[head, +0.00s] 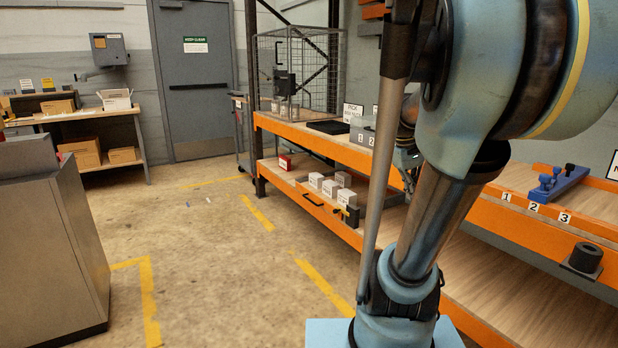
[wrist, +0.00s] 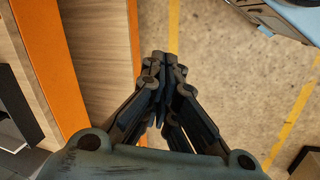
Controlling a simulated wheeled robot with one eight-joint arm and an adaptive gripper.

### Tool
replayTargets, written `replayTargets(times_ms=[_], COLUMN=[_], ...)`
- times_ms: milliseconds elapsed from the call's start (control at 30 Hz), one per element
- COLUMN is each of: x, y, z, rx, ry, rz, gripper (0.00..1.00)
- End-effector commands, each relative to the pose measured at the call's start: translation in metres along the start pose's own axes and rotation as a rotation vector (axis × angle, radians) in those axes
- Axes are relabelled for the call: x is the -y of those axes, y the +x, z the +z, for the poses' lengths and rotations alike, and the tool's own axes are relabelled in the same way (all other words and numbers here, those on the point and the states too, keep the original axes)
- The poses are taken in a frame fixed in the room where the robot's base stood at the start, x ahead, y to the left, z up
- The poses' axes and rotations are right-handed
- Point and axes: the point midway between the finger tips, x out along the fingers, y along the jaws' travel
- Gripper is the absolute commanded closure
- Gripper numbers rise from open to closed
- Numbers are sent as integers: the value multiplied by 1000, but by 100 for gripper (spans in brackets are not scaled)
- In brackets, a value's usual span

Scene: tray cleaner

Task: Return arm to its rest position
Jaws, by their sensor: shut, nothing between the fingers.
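My gripper (wrist: 168,62) shows in the wrist view, pointing down with its fingers together and nothing between them. Below it are the edge of a wooden shelf (wrist: 103,45) with an orange beam (wrist: 52,65) and the concrete floor. My arm fills the right half of the head view, and its upper links hide part of the shelving.
An orange-edged rack (head: 330,150) stands behind the arm, with white boxes (head: 330,186) and a red box (head: 284,162) on its lower shelf. A blue fixture (head: 556,184) sits on the right bench. A grey cabinet (head: 45,240) stands at left. Floor between is clear.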

Motion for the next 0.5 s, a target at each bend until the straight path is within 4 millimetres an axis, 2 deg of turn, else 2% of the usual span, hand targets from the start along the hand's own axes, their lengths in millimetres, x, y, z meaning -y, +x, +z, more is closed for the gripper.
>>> replayTargets(times_ms=[33, 200, 400, 500], x=[18, 69, 123, 144], y=[8, 33, 66, 81], z=[7, 26, 48, 56], rx=[-20, -84, -144, -165], ry=[18, 102, 200, 240], rz=[-14, -70, -148, -183], gripper=[100, 100, 100, 100])
